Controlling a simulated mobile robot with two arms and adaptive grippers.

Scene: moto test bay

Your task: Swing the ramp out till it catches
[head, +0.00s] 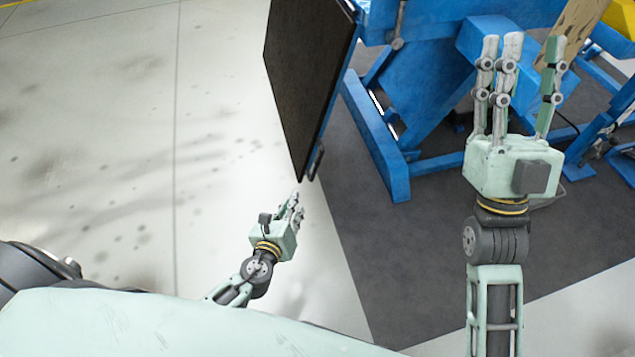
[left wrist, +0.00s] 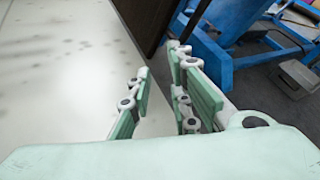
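The ramp (head: 305,75) is a dark panel with a blue edge, standing steeply beside the blue stand (head: 425,90) in the head view. A small dark fitting (head: 316,160) sits at its lower near corner. My left gripper (head: 296,203) is just below that corner, its fingers pointing towards it, with no clear contact. In the left wrist view its fingers (left wrist: 160,72) are spread with nothing between them, and part of the ramp (left wrist: 148,20) shows beyond. My right gripper (head: 525,55) is raised, open and empty, in front of the stand. It hides part of the stand.
A dark mat (head: 400,255) lies under the stand. Pale, speckled floor (head: 110,130) is clear to the left of the ramp. A wooden piece (head: 580,22) and a yellow part (head: 622,18) show at the upper right. A grey box (left wrist: 298,78) lies at right in the left wrist view.

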